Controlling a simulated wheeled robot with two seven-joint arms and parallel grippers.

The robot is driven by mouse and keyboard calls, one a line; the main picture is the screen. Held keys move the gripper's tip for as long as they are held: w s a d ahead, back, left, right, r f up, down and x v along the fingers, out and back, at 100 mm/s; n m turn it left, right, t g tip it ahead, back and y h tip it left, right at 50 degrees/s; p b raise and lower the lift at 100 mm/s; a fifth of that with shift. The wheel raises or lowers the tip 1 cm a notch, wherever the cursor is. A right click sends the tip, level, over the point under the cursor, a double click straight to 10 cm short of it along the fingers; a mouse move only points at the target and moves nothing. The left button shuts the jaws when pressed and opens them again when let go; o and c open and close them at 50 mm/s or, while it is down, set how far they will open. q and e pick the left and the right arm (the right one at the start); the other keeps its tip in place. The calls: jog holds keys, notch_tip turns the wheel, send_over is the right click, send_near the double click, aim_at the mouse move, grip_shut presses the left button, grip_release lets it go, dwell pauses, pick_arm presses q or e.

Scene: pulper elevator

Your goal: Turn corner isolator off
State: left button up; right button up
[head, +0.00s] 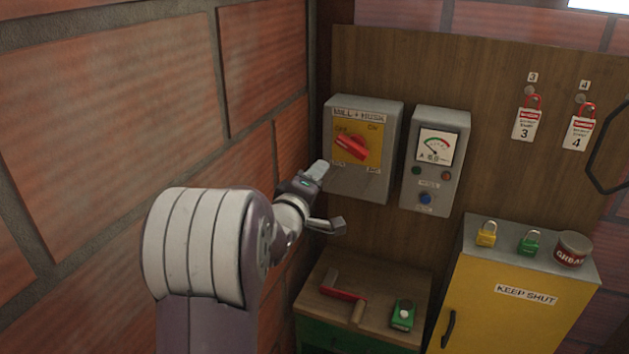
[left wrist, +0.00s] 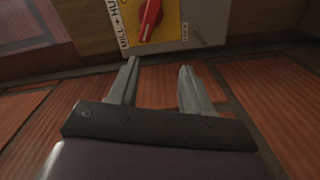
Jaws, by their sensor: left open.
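The corner isolator is a grey box (head: 390,120) labelled "MILL + HUSK" on the wooden board, near the brick corner. Its red rotary handle (head: 351,147) sits on a yellow plate and is tilted, its upper end toward the OFF mark at upper left. In the left wrist view the red handle (left wrist: 150,19) shows at the top, beyond the fingertips. My left gripper (head: 326,197) is open and empty, below and left of the handle and apart from it. My right gripper is not in view.
A meter box (head: 436,160) with a blue button is right of the isolator. Below are a small bench (head: 385,326) with a red-handled tool and a green device. A yellow cabinet (head: 510,310) carries padlocks and a tin. A brick wall (head: 120,90) stands close on the left.

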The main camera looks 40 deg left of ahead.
pick_arm(q)
jog(key=b+v, duration=0.2)
jog(key=v, duration=1)
jog(key=shift+s, duration=0.35)
